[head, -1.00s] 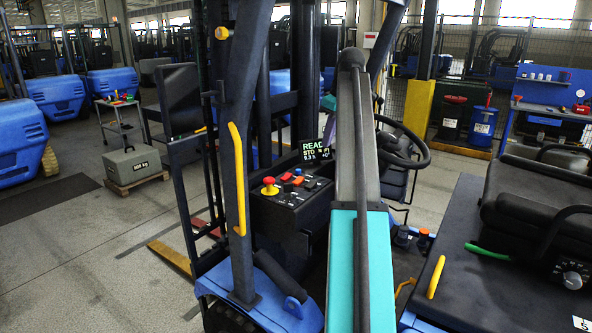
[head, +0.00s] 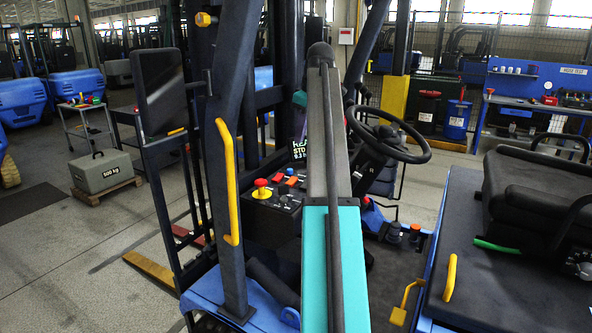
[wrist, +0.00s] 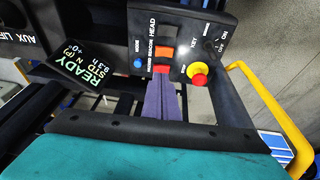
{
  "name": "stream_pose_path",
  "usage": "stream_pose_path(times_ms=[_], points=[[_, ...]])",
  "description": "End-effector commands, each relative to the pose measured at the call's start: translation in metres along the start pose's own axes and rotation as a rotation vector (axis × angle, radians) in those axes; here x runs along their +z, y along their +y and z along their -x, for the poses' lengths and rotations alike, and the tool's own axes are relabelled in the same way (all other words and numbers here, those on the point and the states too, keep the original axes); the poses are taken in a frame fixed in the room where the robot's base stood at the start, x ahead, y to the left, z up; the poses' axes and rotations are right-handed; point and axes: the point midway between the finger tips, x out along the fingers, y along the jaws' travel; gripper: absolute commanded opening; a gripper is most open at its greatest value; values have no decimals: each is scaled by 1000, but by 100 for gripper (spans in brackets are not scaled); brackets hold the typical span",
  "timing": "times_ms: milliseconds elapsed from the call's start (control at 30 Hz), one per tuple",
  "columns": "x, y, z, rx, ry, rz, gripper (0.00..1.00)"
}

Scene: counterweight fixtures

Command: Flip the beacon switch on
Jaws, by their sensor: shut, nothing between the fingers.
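The beacon switch is an orange rocker (wrist: 164,53) on the dark control panel (wrist: 200,25), beside the "BEACON" lettering in the wrist view. A dark rocker (wrist: 170,33) lies beyond it by "HEAD", and a red rocker (wrist: 162,69) lies nearer by "HAZARD". My gripper (wrist: 162,82) is shut and empty, its purple fingers pointing at the panel with their tips close to the red rocker. I cannot tell whether they touch it, or how the beacon rocker is tilted.
A red mushroom button on a yellow base (wrist: 198,74) sits right of the rockers, with a blue button (wrist: 138,63) to their left. A lit "READY" display (wrist: 84,70) is farther left. A yellow grab bar (wrist: 265,95) and the steering wheel (head: 425,152) flank the area.

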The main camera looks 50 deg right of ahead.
Motion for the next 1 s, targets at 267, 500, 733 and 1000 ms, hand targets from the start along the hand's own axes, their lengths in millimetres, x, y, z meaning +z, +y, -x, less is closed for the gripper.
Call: stream_pose_path(times_ms=[267, 500, 733, 1000], points=[[2, 2, -5, 0, -1, -3, 0], [3, 1, -26, 0, -1, -4, 0], [4, 2, -55, 0, -2, -4, 0], [3, 2, -89, 0, -1, -4, 0]])
